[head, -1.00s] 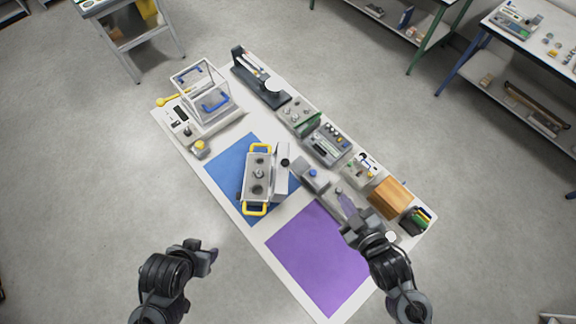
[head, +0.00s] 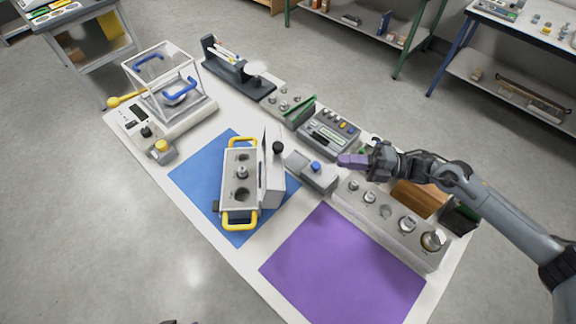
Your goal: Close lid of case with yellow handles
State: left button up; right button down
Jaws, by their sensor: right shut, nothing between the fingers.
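The grey case with yellow handles (head: 228,196) sits on the blue mat (head: 195,178). Its lid (head: 272,180) stands open, roughly upright along the case's right side, with a black knob (head: 278,148) near its upper end. A metal weight stands in one of the case's round wells. My right gripper (head: 344,160) is shut and empty, to the right of the lid and apart from it, with its fingers pointing left. My left gripper is out of view; only a dark sliver shows at the bottom edge.
A small grey box with a blue knob (head: 315,167) lies between the lid and my right gripper. A block of metal weights (head: 383,212) stands below my right arm. The purple mat (head: 345,265) is bare. A glass-cased balance (head: 185,115) stands at left.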

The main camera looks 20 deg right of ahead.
jog(key=w+d+b, duration=0.1)
jog(key=b, duration=0.1)
pick_arm(q)
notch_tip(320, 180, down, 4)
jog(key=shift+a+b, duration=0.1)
jog(key=shift+b, duration=0.2)
pick_arm(e)
jog(key=n, duration=0.1)
send_near(273, 162)
jog(key=w+a, duration=0.1)
jog(key=w+r, duration=0.1)
jog(key=w, duration=0.1)
jog(key=w+a+r, duration=0.1)
jog(key=shift+w+a+r, duration=0.15)
jog(key=shift+w+a, duration=0.2)
